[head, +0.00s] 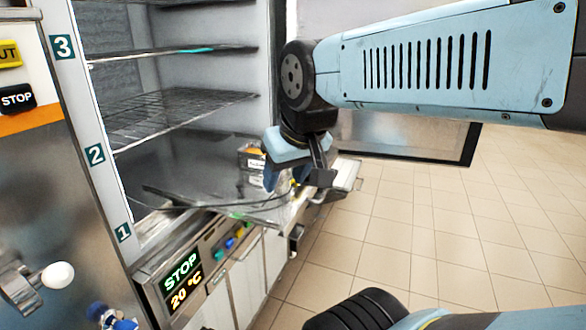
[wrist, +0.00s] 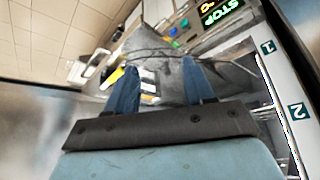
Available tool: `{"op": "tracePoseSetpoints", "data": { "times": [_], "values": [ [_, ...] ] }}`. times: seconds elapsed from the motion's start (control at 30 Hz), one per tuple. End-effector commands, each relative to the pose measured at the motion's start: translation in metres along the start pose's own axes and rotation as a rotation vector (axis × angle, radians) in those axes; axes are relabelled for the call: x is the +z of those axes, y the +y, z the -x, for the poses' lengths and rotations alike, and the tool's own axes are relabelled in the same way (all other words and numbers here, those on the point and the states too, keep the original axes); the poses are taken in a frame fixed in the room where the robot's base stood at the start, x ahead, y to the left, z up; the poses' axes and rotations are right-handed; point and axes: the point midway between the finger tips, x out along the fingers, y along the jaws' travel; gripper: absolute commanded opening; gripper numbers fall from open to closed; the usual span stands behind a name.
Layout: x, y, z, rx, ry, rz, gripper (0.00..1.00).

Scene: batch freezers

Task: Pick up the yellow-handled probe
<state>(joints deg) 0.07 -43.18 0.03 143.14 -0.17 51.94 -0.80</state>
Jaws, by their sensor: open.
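White labels (wrist: 148,88) show between my fingers. I see nothing held.
The freezer's lowest shelf (head: 165,188) is dark and reaches out at the front. A wire rack (head: 180,118) and a higher shelf (head: 170,54) lie above it. A control panel (head: 182,279) reads STOP and 20 °C. Tiled floor (head: 430,230) lies open at right.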

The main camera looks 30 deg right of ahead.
Motion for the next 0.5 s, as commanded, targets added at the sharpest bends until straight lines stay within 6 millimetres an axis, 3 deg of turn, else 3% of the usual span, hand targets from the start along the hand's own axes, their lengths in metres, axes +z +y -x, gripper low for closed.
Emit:
{"op": "tracePoseSetpoints", "data": {
  "times": [0.17,0.5],
  "values": [
    [-0.020,0.002,-0.005,0.035,-0.038,0.182,0.56],
    [-0.093,0.040,-0.036,0.102,-0.242,0.926,0.56]
  ]
}}
